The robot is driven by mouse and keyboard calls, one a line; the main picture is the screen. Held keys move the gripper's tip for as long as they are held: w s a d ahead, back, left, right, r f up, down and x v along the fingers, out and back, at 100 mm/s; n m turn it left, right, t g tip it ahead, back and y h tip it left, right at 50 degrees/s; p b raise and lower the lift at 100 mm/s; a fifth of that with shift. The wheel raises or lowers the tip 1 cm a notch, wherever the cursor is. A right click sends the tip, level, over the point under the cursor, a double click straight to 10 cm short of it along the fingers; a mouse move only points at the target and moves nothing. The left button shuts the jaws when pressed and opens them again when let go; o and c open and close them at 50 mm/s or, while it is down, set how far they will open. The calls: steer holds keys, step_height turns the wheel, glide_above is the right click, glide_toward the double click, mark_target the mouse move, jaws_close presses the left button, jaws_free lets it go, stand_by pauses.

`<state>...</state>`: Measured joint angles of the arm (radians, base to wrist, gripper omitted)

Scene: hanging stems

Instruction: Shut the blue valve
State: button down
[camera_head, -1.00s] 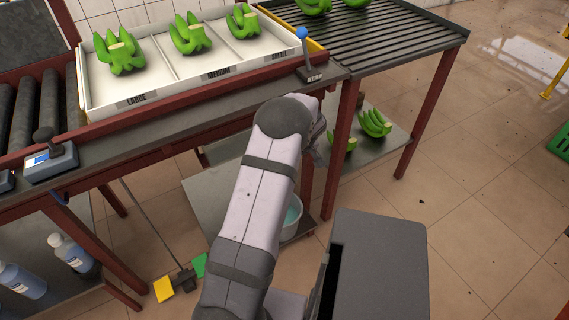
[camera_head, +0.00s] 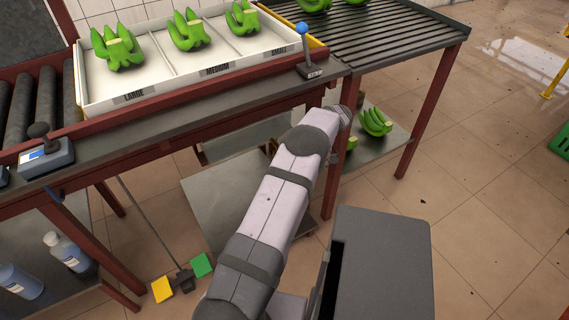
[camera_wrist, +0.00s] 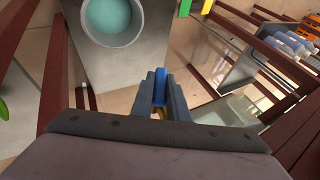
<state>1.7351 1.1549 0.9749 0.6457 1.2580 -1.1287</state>
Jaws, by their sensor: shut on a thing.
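The blue valve handle (camera_wrist: 160,86) shows in the wrist view as a narrow blue piece between my two dark fingers. A bit of brass-yellow (camera_wrist: 157,112) shows just below it. My gripper (camera_wrist: 160,76) is shut on the blue handle. The fingers and the valve body hide most of the handle, so its angle to the pipe is not clear. In the head view my arm runs up to the red table frame. There the gripper and the valve are hidden behind the arm and the table.
A bucket of teal liquid (camera_wrist: 113,17) stands on the lower shelf (camera_wrist: 150,50). Red table legs (camera_head: 332,170) stand close to my arm. A blue-knobbed lever (camera_head: 302,30) and a white tray of bananas (camera_head: 170,85) are above. Open floor (camera_head: 480,200) lies to the right.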

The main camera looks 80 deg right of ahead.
steer(key=shift+d+f+t+y+b, duration=0.25)
steer(key=shift+t+b, duration=0.25)
steer(key=shift+b, duration=0.35)
steer(key=shift+y+b, duration=0.25)
steer(key=shift+b, duration=0.6)
steer(key=shift+d+m+t+b, duration=0.1)
steer(key=shift+m+t+b, duration=0.2)
steer(key=shift+b, duration=0.25)
steer(key=shift+r+b, duration=0.1)
steer(key=shift+b, duration=0.65)
steer(key=shift+a+r+t+y+b, duration=0.15)
steer(key=shift+a+t+y+b, duration=0.2)
steer(key=shift+b, duration=0.35)
steer(key=c, duration=1.7)
jaws_free()
steer(key=shift+r, duration=0.15)
